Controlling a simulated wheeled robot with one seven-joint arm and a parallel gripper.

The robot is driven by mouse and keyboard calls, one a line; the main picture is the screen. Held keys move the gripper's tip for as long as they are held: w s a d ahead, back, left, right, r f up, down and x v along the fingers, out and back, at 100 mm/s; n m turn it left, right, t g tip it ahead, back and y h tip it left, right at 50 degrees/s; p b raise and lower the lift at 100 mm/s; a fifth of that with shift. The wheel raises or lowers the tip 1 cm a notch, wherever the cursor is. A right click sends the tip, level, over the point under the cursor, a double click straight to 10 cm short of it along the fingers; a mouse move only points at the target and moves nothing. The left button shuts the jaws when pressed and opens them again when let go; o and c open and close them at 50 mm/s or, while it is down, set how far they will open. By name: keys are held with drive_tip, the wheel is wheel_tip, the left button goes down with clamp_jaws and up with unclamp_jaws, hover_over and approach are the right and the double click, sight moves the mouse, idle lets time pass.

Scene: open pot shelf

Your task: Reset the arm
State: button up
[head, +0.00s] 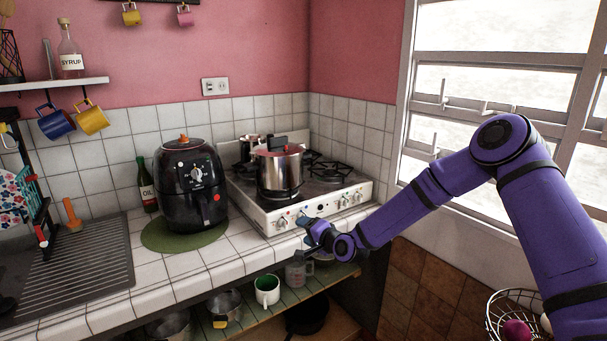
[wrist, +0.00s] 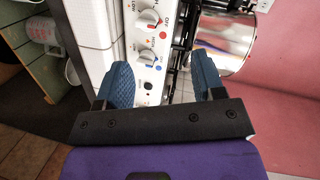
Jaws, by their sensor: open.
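My purple arm reaches in from the right in the head view. My gripper (head: 312,232) is in front of the stove's front panel, near the counter's front edge. In the wrist view my gripper (wrist: 166,82) shows two blue padded fingers spread apart, with nothing between them. Behind the gap is the stove's white knob panel (wrist: 140,60). The stove (head: 300,213) stands on the tiled counter (head: 222,258). A steel pot (head: 280,172) with a lid sits on the stove, and its shiny side shows in the wrist view (wrist: 224,42).
A black air fryer (head: 188,185) stands left of the stove. Below the counter, an open shelf (head: 245,316) holds pots, a green-and-white mug (head: 267,290) and a clear measuring cup (head: 297,270). A wire basket (head: 515,312) is at the lower right. A window (head: 500,90) is behind my arm.

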drive_tip(key=s+d+r+n+g+h, duration=0.2)
drive_tip(key=s+d+r+n+h, duration=0.25)
drive_tip(key=s+d+r, duration=0.65)
drive_tip(key=s+d+r+n+g+h, duration=0.25)
drive_tip(key=s+d+r+h, duration=0.25)
drive_tip(key=s+d+r, duration=0.85)
drive_tip(key=s, duration=0.6)
drive_tip(key=s+d+r+g, duration=0.1)
drive_tip(key=s+d+r, duration=0.1)
drive_tip(key=s, duration=0.7)
drive_tip(key=s+d+r+g, duration=0.1)
drive_tip(key=s+d+r, duration=0.2)
drive_tip(key=s, duration=0.5)
drive_tip(key=shift+s+r+h, duration=0.25)
drive_tip(key=shift+r+h, duration=0.2)
drive_tip(key=shift+r, duration=0.2)
